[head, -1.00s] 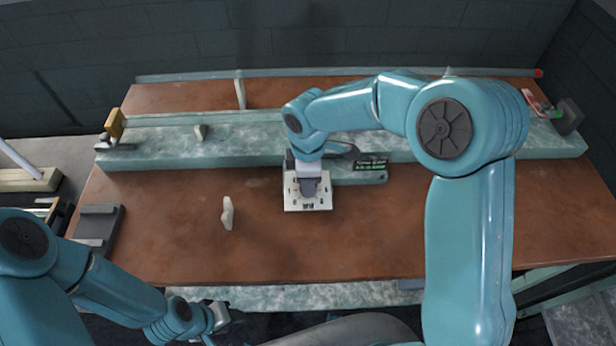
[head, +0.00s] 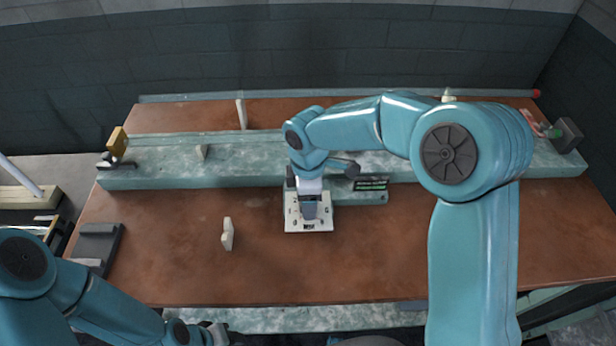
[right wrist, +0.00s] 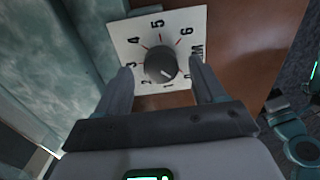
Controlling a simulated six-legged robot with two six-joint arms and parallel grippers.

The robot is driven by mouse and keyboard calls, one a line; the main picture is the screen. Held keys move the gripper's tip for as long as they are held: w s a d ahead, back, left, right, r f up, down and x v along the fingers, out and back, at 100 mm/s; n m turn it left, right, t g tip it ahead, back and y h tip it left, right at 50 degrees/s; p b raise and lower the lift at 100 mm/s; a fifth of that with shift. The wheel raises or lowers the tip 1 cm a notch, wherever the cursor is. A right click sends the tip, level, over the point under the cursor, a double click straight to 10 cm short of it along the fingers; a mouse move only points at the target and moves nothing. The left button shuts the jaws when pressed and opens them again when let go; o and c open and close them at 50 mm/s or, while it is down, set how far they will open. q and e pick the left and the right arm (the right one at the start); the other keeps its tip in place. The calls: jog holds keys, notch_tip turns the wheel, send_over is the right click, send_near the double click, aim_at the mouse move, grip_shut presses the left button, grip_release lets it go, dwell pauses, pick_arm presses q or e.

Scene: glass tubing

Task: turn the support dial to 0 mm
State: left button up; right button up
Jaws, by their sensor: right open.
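The support dial is a white plate (right wrist: 182,20) with black numbers and a dark round knob (right wrist: 161,65). The knob's white pointer line aims to the lower right in the right wrist view, roughly between 1 and 0. In the head view the plate (head: 292,226) lies at the front of the green stone rail. My right gripper (right wrist: 160,66) is open, with one finger on each side of the knob and gaps between; it also shows above the plate in the head view (head: 310,212). My left gripper (head: 216,335) is at the bottom edge, partly cut off.
A small cream support (head: 227,235) stands on the brown table left of the dial. A grey block (head: 97,243) lies at the left edge. The table right of the plate looks clear.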

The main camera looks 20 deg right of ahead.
notch_tip(320, 180, up, 16)
jog(key=shift+f, duration=0.25)
jog(key=shift+s, duration=0.2)
dwell(0.4)
